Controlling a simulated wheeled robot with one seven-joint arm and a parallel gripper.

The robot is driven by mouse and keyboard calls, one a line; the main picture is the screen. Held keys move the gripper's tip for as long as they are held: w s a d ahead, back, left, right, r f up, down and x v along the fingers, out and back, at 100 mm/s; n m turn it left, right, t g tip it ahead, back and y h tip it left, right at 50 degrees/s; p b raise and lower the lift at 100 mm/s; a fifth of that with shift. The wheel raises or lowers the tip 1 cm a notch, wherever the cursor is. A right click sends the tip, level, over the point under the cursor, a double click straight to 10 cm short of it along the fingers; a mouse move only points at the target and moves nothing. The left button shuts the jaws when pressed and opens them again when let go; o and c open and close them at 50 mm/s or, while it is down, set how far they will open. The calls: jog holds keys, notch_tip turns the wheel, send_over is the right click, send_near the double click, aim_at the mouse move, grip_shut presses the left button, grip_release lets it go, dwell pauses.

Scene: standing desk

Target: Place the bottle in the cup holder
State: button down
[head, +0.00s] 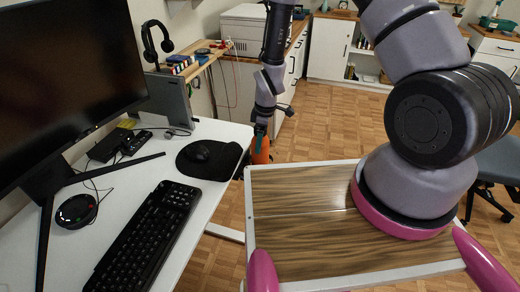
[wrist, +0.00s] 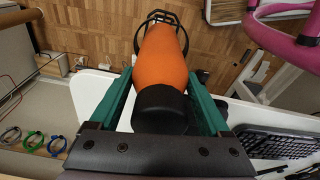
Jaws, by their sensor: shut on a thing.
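The bottle is orange with a black cap; it shows below my gripper in the head view (head: 260,152) and in the middle of the wrist view (wrist: 162,60). My gripper (head: 261,131) is past the desk's far right corner. Its green fingers (wrist: 160,77) are shut on the bottle, one on each side, with the cap towards the wrist. A black looped frame, apparently the cup holder (wrist: 152,14), shows at the bottle's far end. I cannot tell whether that end is inside the loop or above it. The holder cannot be made out in the head view.
The white desk (head: 215,190) carries a keyboard (head: 147,235), a mouse on a black pad (head: 198,152) and a monitor (head: 65,70). Headphones (head: 156,42) stand behind. Wooden floor (head: 320,120) lies clear beyond the desk.

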jog(key=shift+f, duration=2.2)
grip_release()
